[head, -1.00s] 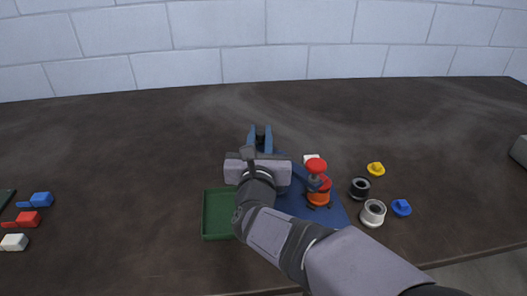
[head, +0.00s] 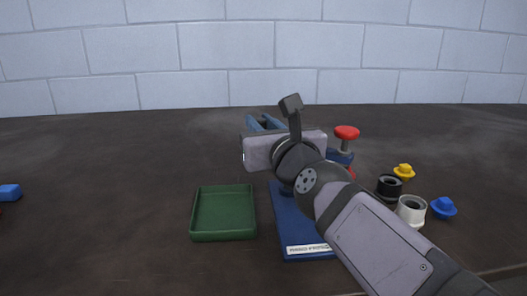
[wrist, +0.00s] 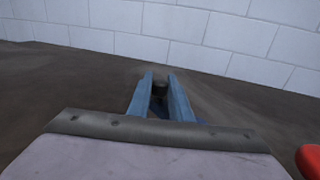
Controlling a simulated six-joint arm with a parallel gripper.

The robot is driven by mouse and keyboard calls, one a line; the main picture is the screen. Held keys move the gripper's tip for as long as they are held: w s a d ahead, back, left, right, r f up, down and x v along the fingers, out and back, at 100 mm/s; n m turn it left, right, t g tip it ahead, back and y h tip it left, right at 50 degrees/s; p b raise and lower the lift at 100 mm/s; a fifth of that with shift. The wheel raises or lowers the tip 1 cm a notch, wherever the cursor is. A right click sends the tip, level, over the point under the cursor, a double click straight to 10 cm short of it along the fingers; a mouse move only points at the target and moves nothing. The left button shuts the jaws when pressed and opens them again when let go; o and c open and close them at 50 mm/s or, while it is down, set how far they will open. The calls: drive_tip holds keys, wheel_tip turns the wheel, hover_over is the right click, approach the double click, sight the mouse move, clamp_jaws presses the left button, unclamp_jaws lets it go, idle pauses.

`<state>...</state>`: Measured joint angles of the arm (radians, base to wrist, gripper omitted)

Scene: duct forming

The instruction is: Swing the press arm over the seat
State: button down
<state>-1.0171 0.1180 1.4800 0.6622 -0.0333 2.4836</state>
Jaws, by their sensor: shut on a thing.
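The press stands on a blue base plate (head: 290,220). Its red knob (head: 346,132) sits above a blue bar (head: 341,157), which looks like the press arm. A red-orange part, possibly the seat, shows only as a sliver (head: 350,173) beneath it, mostly hidden by my arm. My gripper (head: 265,122) is beyond and left of the red knob. Its blue fingers are shut on a dark knob (wrist: 160,90), clearest in the wrist view. The knob's link to the press arm is hidden. The red knob also shows at the wrist view's lower right (wrist: 309,161).
A green tray (head: 224,212), empty, lies left of the base plate. A black ring (head: 389,186), a white ring (head: 411,209), a yellow cap (head: 404,171) and a blue cap (head: 443,207) lie to the right. The table behind is clear up to the wall.

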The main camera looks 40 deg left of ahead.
drive_tip(key=n+g+b, duration=0.1)
drive_tip(key=b, duration=0.2)
drive_tip(key=shift+s+f+y+b, duration=0.3)
drive_tip(key=shift+f+y+b, duration=0.05)
drive_tip(key=shift+y+b, duration=0.05)
drive_tip(key=shift+s+d+r+g+y+b, duration=0.15)
drive_tip(key=shift+g+y+b, duration=0.15)
drive_tip(key=shift+g+b, duration=0.3)
drive_tip(key=shift+s+r+n+g+b, duration=0.1)
drive_tip(key=shift+s+n+g+b, duration=0.25)
drive_tip(key=shift+n+g+b, duration=0.3)
drive_tip(key=c, duration=1.6)
unclamp_jaws()
drive_tip(key=shift+t, duration=0.25)
drive_tip(key=shift+d, duration=0.1)
drive_tip(key=v, duration=0.7)
drive_tip(key=shift+d+b, duration=0.1)
drive_tip(key=shift+b, duration=0.3)
